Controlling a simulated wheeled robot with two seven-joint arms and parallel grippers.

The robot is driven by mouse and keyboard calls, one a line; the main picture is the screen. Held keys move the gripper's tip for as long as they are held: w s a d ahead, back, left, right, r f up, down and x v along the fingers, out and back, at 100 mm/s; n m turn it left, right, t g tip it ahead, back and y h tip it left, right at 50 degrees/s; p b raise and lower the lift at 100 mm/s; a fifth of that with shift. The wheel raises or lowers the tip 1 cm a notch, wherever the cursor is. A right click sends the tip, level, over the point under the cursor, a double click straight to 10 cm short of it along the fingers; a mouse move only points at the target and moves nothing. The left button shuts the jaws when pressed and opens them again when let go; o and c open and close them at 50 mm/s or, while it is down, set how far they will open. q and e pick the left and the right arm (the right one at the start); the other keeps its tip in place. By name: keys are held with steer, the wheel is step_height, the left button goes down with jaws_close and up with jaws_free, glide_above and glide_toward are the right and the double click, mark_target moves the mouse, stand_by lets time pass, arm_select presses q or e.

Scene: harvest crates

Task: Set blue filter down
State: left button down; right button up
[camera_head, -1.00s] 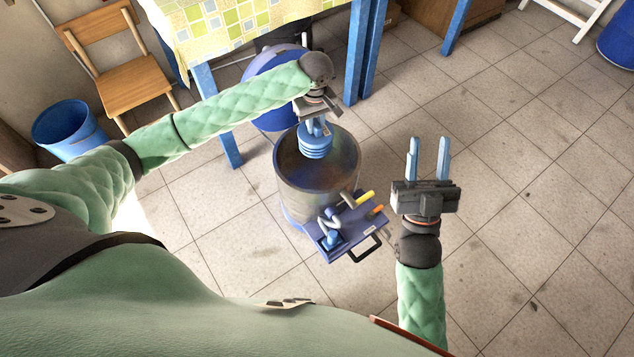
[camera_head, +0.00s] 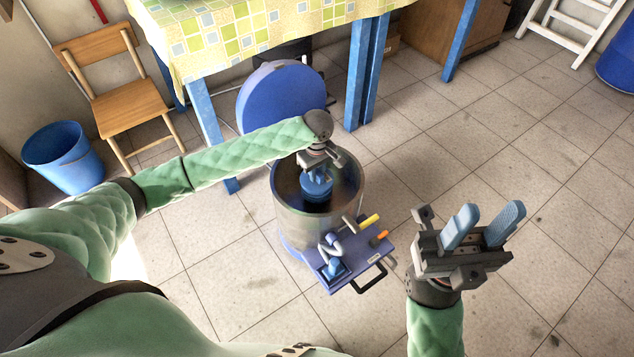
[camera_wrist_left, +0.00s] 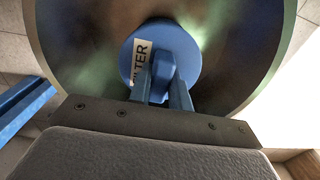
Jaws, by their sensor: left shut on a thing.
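The blue filter (camera_head: 316,188) is a round blue piece inside the mouth of an open metal drum (camera_head: 290,215). My left gripper (camera_head: 318,170) is shut on it from above. I cannot tell whether the filter touches anything below. My right gripper (camera_head: 483,228) is open and empty, right of the drum.
A blue panel (camera_head: 350,268) with yellow and orange handles is on the drum's front. A round blue lid (camera_head: 282,95) stands behind it. A cloth-covered table (camera_head: 250,35), wooden chair (camera_head: 125,100) and blue bucket (camera_head: 65,160) are beyond.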

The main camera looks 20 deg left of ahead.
arm_select(q)
steer(key=shift+f+b, duration=0.55)
steer(key=shift+f, duration=1.35)
steer(key=c, duration=1.3)
jaws_free()
